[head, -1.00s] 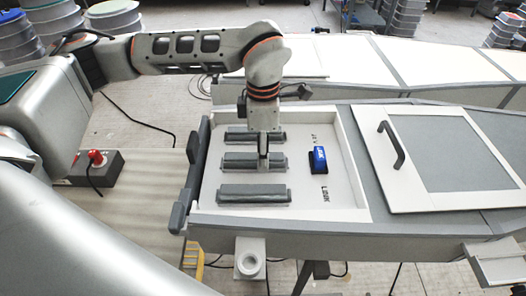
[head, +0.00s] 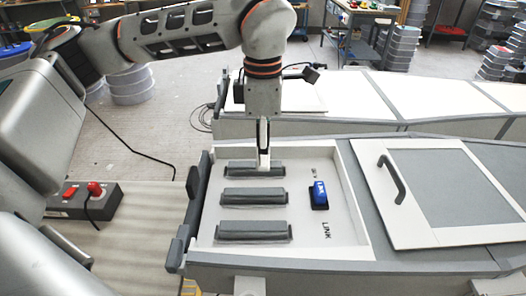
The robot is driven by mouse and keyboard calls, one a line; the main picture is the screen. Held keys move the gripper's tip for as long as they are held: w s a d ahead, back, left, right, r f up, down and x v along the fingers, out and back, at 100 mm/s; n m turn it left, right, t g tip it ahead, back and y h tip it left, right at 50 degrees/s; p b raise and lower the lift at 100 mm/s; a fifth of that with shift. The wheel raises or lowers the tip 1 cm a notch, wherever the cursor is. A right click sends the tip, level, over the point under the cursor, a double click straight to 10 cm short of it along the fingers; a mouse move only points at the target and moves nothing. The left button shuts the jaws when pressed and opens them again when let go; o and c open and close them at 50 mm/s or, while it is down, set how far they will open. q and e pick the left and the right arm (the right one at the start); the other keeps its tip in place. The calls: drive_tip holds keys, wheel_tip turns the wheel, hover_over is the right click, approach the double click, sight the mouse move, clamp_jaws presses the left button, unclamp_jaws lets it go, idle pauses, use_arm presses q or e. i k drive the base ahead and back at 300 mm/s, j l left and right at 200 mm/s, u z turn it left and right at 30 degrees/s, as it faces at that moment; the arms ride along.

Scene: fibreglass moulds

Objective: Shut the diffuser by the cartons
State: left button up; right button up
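No cartons that I can make out. A white recessed panel (head: 205,222) in the near grey mould holds three grey slats, which look like the diffuser: a far slat (head: 240,170), a middle slat (head: 252,197) and a near slat (head: 253,231). Whether they stand open or shut is hard to tell. My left gripper (head: 264,162) points down with its narrow fingertips at the far slat's right half. They look at or just above it; contact is unclear. The fingers overlap in this view, so their opening does not show. My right gripper is out of view.
A blue rocker switch (head: 319,193) sits right of the slats, beside a "LINK" label. A white-framed hatch (head: 440,185) with a dark handle (head: 391,180) lies further right. A control box (head: 75,201) with red buttons stands at left. A second mould (head: 430,92) lies behind.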

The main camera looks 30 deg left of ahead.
sight(426, 194)
drive_tip(key=k+l, duration=0.3)
drive_tip(key=k, duration=0.15)
drive_tip(key=k+l, duration=0.3)
drive_tip(key=k, duration=0.15)
